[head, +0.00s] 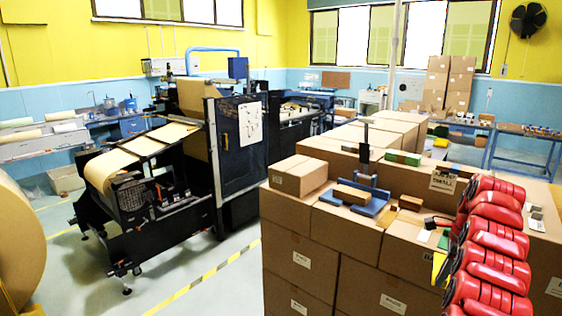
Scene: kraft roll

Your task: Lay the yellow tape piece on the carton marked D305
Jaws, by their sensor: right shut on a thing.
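My right arm comes in at the right edge, with red links. Its dark gripper (434,224) is low over the near cartons at the right and partly hidden by the arm. A small yellow piece (438,266), which looks like the tape piece, shows just below the gripper against the arm. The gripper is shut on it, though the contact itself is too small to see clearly. Several brown cartons (352,232) with white labels stand stacked in front of me. The label prints are too small to read, so I cannot tell which is D305. My left gripper is out of view.
On the stack lie a blue tray-like holder (358,199) with a brown block, a small carton (298,176) and a green box (403,158). A black machine (150,190) with kraft paper stands left. A big roll (18,245) fills the left edge.

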